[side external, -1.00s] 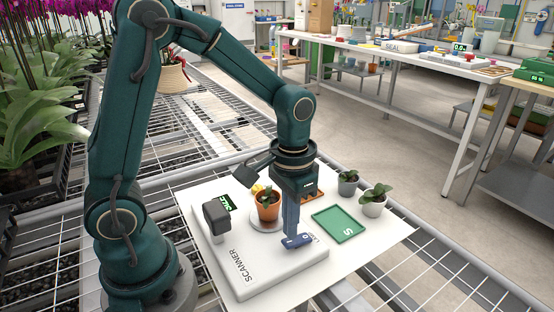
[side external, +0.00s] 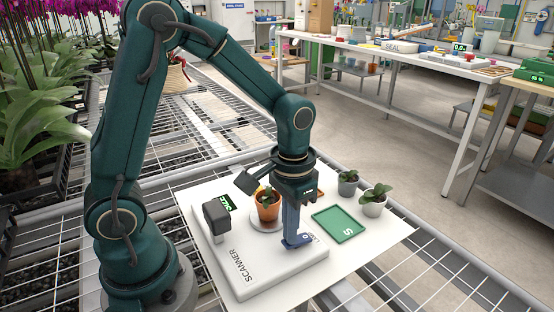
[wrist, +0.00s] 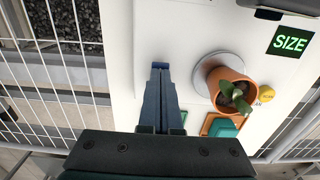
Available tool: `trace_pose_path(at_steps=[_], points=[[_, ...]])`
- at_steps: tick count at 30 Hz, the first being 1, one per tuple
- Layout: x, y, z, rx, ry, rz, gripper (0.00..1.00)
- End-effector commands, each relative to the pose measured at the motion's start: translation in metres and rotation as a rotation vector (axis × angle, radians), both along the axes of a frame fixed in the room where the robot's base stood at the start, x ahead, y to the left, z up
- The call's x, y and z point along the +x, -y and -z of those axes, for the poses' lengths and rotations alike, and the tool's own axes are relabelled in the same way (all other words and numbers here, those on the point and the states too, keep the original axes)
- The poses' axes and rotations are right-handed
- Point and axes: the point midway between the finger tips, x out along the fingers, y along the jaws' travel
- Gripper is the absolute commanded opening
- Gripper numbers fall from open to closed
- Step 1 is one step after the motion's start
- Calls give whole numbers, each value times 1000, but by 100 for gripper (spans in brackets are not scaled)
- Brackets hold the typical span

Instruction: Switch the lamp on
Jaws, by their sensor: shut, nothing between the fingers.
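The scanner (side external: 262,266) is a white slab on the white board, with a dark head and a lit green display (side external: 228,202). A blue rocker switch (side external: 302,240) sits near its right end beside partly hidden lettering. My gripper (side external: 289,243) is shut and empty, pointing down with its tips at the switch's left part. They look to be touching it, but this is hard to tell. In the wrist view the closed fingers cover most of the switch; only a blue edge (wrist: 160,65) shows past the tips. The lamp's state is not clear to me.
An orange pot with a plant (side external: 267,208) stands on the scanner's round plate, close to my fingers. A yellow button (wrist: 267,92) is beside it. A green tray (side external: 338,224) and two grey potted plants (side external: 373,206) are to the right.

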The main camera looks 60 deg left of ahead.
Motion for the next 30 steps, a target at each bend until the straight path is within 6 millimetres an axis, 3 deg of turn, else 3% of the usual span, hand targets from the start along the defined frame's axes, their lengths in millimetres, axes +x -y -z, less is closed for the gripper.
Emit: trace_pose_path(at_steps=[19, 30], points=[[0, 0, 8, 0, 0, 0, 0], [1, 0, -17, 0, 5, 0, 0]])
